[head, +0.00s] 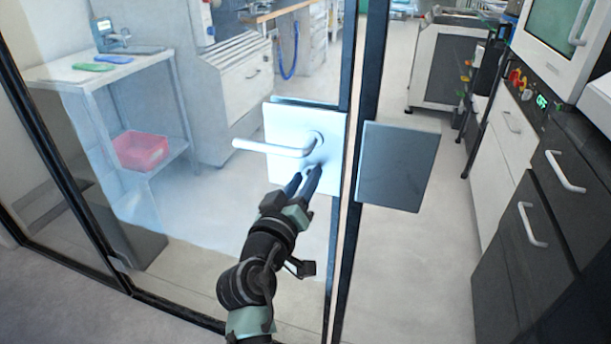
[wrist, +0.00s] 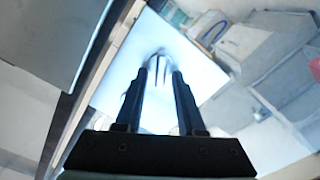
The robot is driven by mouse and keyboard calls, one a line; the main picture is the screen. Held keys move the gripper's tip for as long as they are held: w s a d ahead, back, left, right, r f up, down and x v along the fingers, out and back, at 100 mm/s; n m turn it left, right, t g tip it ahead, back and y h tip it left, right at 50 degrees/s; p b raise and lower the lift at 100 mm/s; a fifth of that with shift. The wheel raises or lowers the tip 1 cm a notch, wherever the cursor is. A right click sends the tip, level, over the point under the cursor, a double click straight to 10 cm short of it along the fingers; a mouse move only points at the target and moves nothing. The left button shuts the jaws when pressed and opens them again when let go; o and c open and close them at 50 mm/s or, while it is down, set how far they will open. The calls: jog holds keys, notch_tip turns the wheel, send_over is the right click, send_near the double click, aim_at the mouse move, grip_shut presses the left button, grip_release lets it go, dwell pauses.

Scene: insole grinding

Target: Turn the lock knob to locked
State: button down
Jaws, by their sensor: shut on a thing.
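The lock knob (head: 312,169) sits low on a pale square lock plate (head: 336,128) on the glass door, just under the white lever handle (head: 268,148). My gripper (head: 304,182) reaches up to it from below, its dark fingers shut on the knob. In the wrist view the fingertips (wrist: 159,73) lie on either side of the small knob (wrist: 158,62) in front of the bright plate. The fingers and glare hide much of the knob, so its turn angle cannot be told.
A grey plate (head: 398,166) stands right of the dark door frame (head: 352,180). Behind the glass is a shelf unit (head: 105,68) with a pink bin (head: 140,150). Dark cabinets (head: 540,220) line the right side. The floor between them is clear.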

jog(key=n+p, duration=0.1)
jog(key=n, duration=0.2)
jog(key=n+p, duration=0.1)
jog(key=n, duration=0.3)
jog(key=n+p, duration=0.2)
jog(key=n, duration=0.2)
jog(key=shift+a+f, duration=0.2)
jog(key=shift+f, duration=0.2)
jog(key=shift+n, duration=0.4)
jog(key=c, duration=0.9)
grip_release()
jog(key=v, duration=1.2)
jog(key=shift+s+a, duration=0.15)
jog(key=shift+s, duration=0.25)
